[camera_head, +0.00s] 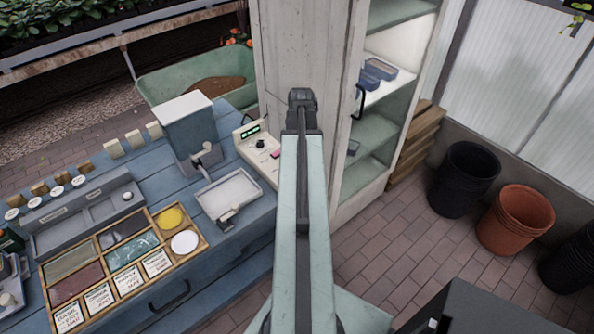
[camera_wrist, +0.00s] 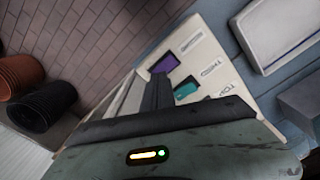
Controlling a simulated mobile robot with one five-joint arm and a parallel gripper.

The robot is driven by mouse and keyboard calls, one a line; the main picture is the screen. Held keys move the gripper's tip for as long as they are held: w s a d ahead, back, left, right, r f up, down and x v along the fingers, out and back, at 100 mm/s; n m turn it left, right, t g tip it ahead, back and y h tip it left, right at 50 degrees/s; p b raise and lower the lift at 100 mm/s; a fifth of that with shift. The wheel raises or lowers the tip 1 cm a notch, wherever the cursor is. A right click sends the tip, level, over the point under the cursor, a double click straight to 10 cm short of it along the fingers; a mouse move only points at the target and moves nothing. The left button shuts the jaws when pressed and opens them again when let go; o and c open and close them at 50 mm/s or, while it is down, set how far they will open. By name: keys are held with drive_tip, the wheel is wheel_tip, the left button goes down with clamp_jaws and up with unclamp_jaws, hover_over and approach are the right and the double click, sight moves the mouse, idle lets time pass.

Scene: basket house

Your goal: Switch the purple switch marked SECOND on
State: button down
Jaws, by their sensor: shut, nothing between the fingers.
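A pale control panel (camera_wrist: 204,72) fills the middle of the wrist view. A purple switch (camera_wrist: 163,64) sits in a dark slot on it, beside blurred lettering I cannot read for certain. A teal switch (camera_wrist: 186,89) lies nearby, with another label beside it. My gripper (camera_wrist: 157,80) is shut and empty, its dark fingertips just below the purple switch in the picture. I cannot tell whether they touch it. The same panel (camera_head: 245,138) stands on the blue bench in the head view; my arm hides part of it and my gripper there. The purple switch's on or off state is unclear.
The blue bench (camera_head: 237,240) carries a grey dispenser (camera_head: 186,125), a white tray (camera_head: 228,193) and a wooden sorting box (camera_head: 90,243). Black (camera_head: 465,180) and terracotta (camera_head: 515,220) pots stand on the brick floor.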

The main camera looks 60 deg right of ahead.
drive_tip(key=shift+f+b, duration=0.95)
drive_tip(key=shift+b, duration=0.05)
idle(0.3)
wheel_tip(320, 180, up, 7)
drive_tip(key=p, duration=0.7)
drive_tip(key=shift+r, duration=0.15)
drive_tip(key=w+a+n, duration=0.3)
drive_tip(key=w+a, duration=0.8)
drive_tip(key=a, duration=0.3)
drive_tip(key=w+a+n, duration=0.4)
drive_tip(key=w+a, duration=0.6)
drive_tip(key=a, duration=0.3)
drive_tip(key=a+n, duration=0.2)
drive_tip(key=a, duration=2.1)
drive_tip(key=shift+w+a+n, duration=0.2)
drive_tip(key=shift+w+n, duration=0.1)
